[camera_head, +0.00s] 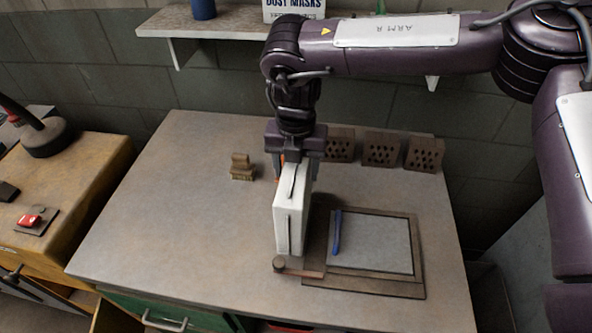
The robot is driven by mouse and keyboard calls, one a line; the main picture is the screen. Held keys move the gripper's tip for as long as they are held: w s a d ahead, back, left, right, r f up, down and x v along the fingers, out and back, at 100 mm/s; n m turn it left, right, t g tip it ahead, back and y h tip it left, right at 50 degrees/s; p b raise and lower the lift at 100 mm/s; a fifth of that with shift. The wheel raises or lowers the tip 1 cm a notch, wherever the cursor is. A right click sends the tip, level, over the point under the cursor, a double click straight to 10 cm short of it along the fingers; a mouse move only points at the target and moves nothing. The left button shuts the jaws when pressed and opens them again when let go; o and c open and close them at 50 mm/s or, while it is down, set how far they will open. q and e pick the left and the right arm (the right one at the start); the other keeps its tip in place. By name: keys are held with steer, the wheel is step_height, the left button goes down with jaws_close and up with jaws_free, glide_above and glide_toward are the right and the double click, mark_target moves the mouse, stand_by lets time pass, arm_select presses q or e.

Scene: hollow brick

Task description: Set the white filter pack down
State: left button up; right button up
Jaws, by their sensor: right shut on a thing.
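The white filter pack (289,220) is a boxy white block with dark lines on its faces. It stands upright near the middle of the table, by the left side of a framed grey panel (385,243). My right gripper (293,160) comes down from above and is shut on the top of the pack. The fingertips are partly hidden by the pack. I cannot tell whether the pack's bottom touches the surface below it. My left gripper is not in view.
A blue pen-like stick (337,232) lies on the panel. A small round knob (279,265) is just in front of the pack. A brush-like block (242,167) stands behind left. Hollow bricks (382,149) line the back edge. The table's left half (170,220) is clear.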

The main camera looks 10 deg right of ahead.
steer(key=shift+w+f, duration=0.1)
steer(key=shift+f, duration=1.05)
steer(key=o, duration=1.3)
steer(key=shift+o, duration=0.2)
